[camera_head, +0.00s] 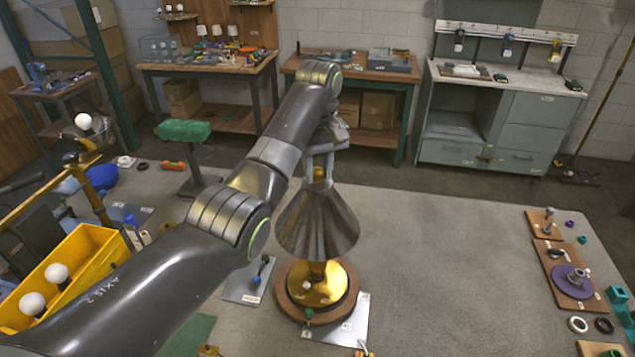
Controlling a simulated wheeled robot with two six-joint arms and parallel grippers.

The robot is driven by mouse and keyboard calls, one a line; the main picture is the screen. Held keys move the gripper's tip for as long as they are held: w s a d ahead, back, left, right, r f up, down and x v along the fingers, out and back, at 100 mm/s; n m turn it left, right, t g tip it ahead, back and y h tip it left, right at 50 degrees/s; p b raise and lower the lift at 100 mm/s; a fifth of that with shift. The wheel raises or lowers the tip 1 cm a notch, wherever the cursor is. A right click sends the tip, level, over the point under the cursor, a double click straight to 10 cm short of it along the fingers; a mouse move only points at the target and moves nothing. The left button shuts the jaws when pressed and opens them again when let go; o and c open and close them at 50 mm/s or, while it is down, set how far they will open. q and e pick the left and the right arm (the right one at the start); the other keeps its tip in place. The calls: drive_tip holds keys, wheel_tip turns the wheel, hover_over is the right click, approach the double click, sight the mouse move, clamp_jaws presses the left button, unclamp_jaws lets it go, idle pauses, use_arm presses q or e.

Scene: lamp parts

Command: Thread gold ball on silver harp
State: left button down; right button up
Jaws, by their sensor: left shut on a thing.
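My left gripper (319,167) comes down over the top of the lamp from above. Its two fingers are shut on the small gold ball (319,173), which shows between them just above the shade. The grey fluted lampshade (318,222) sits upright on a gold lamp base (319,288) with a round wooden foot (290,306). I cannot make out the silver harp; the shade and gripper cover where its top would show. Whether the ball touches the harp cannot be told. My right gripper is not in view.
A yellow crate (92,240) with white bulbs stands at the left. A green-topped stool (184,130) is behind my arm. Small boards, a purple disc (574,278) and rings lie along the right edge. The table's middle right is clear.

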use_arm(q)
drive_tip(key=shift+s+f, duration=0.1)
drive_tip(key=shift+f, duration=0.15)
drive_tip(key=m, duration=0.4)
drive_tip(key=shift+a+f+m, duration=0.1)
drive_tip(key=shift+a+m, duration=0.05)
drive_tip(key=shift+m, duration=1.35)
drive_tip(key=m, duration=0.2)
drive_tip(key=shift+a+f+m, duration=0.1)
drive_tip(key=shift+m, duration=0.2)
drive_tip(key=m, duration=0.4)
drive_tip(key=shift+a, duration=0.1)
drive_tip(key=m, duration=0.5)
drive_tip(key=shift+a, duration=0.1)
drive_tip(key=shift+w+m, duration=0.2)
drive_tip(key=shift+m, duration=0.9)
